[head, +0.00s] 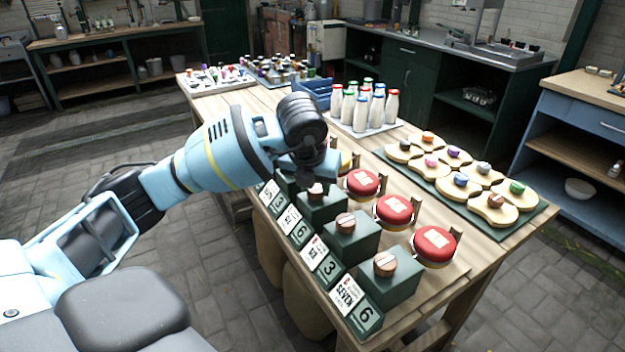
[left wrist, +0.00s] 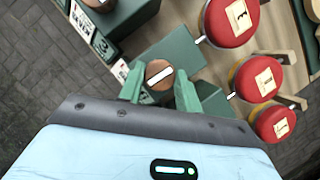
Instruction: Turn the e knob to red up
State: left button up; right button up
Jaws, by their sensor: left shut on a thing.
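My left gripper (head: 308,178) reaches down over the row of knobs in the head view. In the left wrist view my gripper (left wrist: 159,88) is shut on a round brown knob (left wrist: 154,70) with a pale line across its top, on a dark green block. A brown knob (head: 317,190) shows just under the gripper in the head view; I cannot tell surely that it is the held one. Nearer knobs (head: 346,222) and (head: 385,264) stand on green blocks. Round red-topped discs (head: 362,184) stand beside the blocks. My right gripper is not in view.
Label cards (head: 347,291) line the table's left edge. A tray of milk bottles (head: 362,110) stands behind, and a green board (head: 500,229) bears several wooden pieces with coloured knobs. More small items crowd the far table end. The floor at the left is clear.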

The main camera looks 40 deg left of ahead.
pick_arm(q)
jog(key=shift+n, duration=0.4)
jog(key=o, duration=1)
jog(key=v, duration=0.8)
jog(key=shift+f, duration=0.1)
